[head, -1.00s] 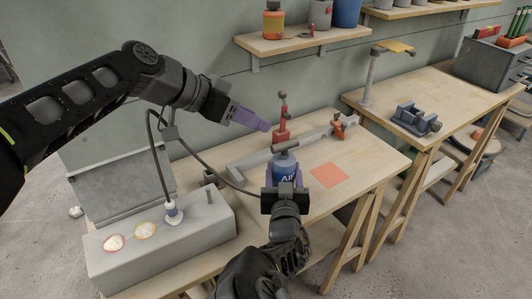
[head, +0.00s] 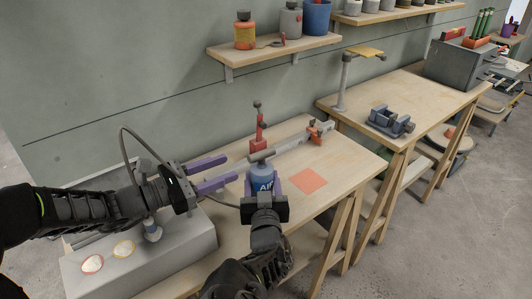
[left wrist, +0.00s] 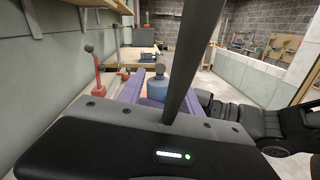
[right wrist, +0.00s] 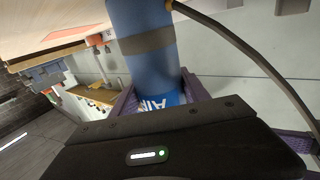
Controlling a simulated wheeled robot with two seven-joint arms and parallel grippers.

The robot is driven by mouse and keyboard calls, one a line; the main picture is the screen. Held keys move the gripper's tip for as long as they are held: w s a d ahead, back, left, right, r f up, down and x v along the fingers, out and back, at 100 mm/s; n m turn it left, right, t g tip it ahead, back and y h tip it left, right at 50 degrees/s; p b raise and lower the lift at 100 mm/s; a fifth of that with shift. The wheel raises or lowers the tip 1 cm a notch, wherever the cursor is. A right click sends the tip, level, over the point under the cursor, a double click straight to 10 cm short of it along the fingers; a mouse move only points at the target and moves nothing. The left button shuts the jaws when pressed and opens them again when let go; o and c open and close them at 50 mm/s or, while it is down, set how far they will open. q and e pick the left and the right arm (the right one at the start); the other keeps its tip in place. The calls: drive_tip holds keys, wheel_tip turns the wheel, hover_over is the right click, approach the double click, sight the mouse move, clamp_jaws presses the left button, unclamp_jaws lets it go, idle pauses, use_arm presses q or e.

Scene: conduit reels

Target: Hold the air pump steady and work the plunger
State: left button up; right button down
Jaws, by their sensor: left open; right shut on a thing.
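The air pump (head: 262,182) is a blue cylinder with "AIR" lettering, upright at the front of the near bench. A dark grey bar handle (head: 262,156) tops its plunger. My right gripper (head: 263,187) is shut around the pump body; the right wrist view shows the blue body (right wrist: 150,65) between its purple fingers. My left gripper (head: 231,168) is open and empty, left of the pump, its purple fingers pointing toward the handle without touching it. In the left wrist view the pump (left wrist: 157,88) stands ahead between the fingers. The plunger rod cannot be made out.
A dark hose (head: 125,145) runs near my left arm, by a grey box (head: 190,243) with round discs. An orange square (head: 307,181) marks clear bench on the right.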

sight(266, 150)
use_arm(q)
drive_tip(key=shift+d, duration=0.1)
drive_tip(key=x, duration=1.2)
clamp_jaws()
idle(0.4)
drive_tip(key=shift+r, duration=0.1)
idle(0.9)
